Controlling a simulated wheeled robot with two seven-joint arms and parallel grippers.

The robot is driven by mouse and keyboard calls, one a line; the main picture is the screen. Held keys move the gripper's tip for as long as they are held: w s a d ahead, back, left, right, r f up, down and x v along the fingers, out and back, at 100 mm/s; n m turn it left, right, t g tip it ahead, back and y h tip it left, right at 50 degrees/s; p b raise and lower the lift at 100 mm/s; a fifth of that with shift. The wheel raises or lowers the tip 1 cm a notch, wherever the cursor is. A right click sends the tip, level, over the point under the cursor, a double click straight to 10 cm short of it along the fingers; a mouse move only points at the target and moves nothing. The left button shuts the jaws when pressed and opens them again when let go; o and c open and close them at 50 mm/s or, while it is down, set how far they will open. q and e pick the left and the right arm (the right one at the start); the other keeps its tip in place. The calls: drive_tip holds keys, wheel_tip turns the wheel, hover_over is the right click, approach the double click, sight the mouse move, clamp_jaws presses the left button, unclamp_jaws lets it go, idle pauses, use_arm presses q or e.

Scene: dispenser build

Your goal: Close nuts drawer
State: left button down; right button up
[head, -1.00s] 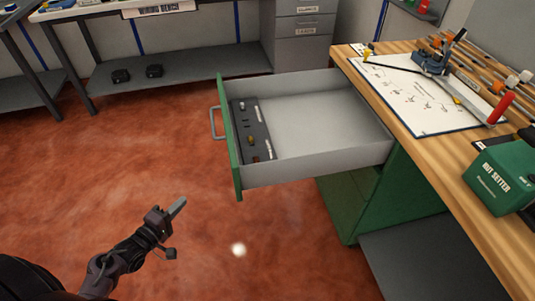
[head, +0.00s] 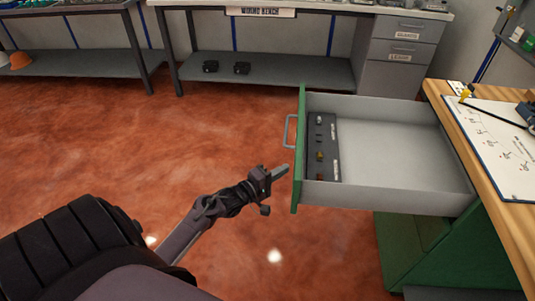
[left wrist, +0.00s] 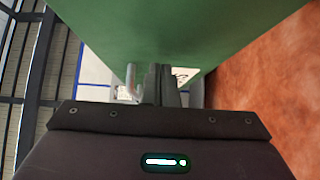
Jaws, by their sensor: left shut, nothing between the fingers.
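The drawer (head: 400,185) stands pulled out from the green cabinet under the wooden bench. Its green front (head: 298,150) faces left and carries a grey bar handle (head: 288,131). My left gripper (head: 280,172) is shut and empty, just left of the drawer front, nearer to me than the handle. In the left wrist view the shut fingers (left wrist: 160,84) point along the green front (left wrist: 180,30), with the handle (left wrist: 131,82) just beyond them to the left. I cannot tell whether the fingers touch the front. My right gripper is not in view.
A dark insert with small parts (head: 321,150) lies in the drawer. The wooden bench (head: 475,165) holds a white board (head: 505,150) at right. A wiring bench (head: 270,45) stands at the back. The red floor left of the drawer is clear.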

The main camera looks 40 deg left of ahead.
use_arm(q)
drive_tip(key=shift+w+d, duration=0.25)
drive_tip(key=shift+d, duration=0.1)
drive_tip(key=shift+d, duration=0.1)
